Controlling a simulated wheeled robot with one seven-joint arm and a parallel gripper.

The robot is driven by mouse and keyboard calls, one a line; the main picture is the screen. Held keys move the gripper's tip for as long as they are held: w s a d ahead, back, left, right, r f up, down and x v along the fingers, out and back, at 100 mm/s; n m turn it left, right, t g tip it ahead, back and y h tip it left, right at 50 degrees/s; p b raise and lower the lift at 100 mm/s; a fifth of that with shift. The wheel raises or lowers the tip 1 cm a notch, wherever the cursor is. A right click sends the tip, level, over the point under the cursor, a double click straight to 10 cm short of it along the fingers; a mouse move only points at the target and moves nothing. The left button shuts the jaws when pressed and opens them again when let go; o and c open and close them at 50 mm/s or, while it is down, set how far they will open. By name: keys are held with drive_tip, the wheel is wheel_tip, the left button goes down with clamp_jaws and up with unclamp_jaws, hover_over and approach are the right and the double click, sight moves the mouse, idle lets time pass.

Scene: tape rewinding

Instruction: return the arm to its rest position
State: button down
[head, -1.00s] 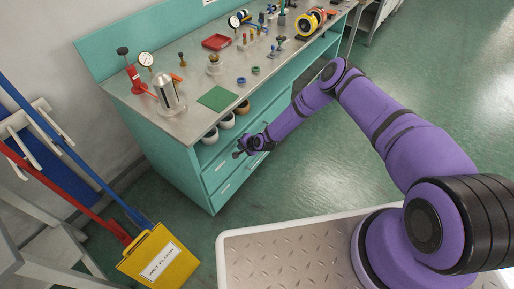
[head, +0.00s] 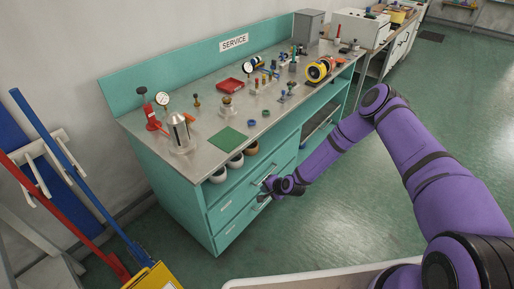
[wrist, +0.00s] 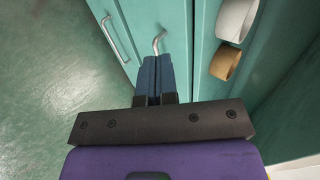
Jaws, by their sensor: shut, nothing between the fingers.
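My purple arm reaches down from the right in the head view. My gripper (head: 266,187) is in front of the teal cabinet's drawers, near a drawer handle (head: 264,204). In the wrist view my gripper (wrist: 158,60) has its two dark blue fingers together, with nothing between them. A curved metal handle (wrist: 159,40) shows just beyond the fingertips there. I cannot tell whether the fingers touch it.
The floor at right is clear.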

drive_tip(key=w+d+r+n+g+h, duration=0.1)
drive_tip(key=d+r+n, duration=0.15)
drive_tip(key=r, duration=0.95)
drive_tip(key=w+d+r+n+h, duration=0.15)
drive_tip(key=d+r, duration=0.25)
drive_tip(key=r, duration=0.7)
drive_tip(key=w+d+r+n+g+h, duration=0.1)
drive_tip(key=d+r+n, duration=0.25)
drive_tip(key=r, duration=0.85)
drive_tip(key=s+d+r+h, duration=0.25)
drive_tip(key=s+r, duration=0.25)
drive_tip(key=r, duration=0.6)
drive_tip(key=s+d+r+h, duration=0.1)
drive_tip(key=s+d+r, duration=0.2)
drive_tip(key=s+r, duration=0.5)
drive_tip(key=s+d+r, duration=0.2)
drive_tip(key=s+r, duration=0.6)
drive_tip(key=r, duration=0.1)
drive_tip(key=s+d+r, duration=0.1)
drive_tip(key=s+r, duration=0.1)
drive_tip(key=s, duration=0.8)
drive_tip(key=s+d+r+n, duration=0.1)
drive_tip(key=s+r, duration=0.2)
drive_tip(key=s, duration=0.7)
drive_tip(key=shift+s+d+t, duration=0.2)
drive_tip(key=shift+d+t, duration=0.1)
drive_tip(key=shift+d, duration=0.05)
drive_tip(key=shift+r+n, duration=0.1)
drive_tip(key=shift+n, duration=0.15)
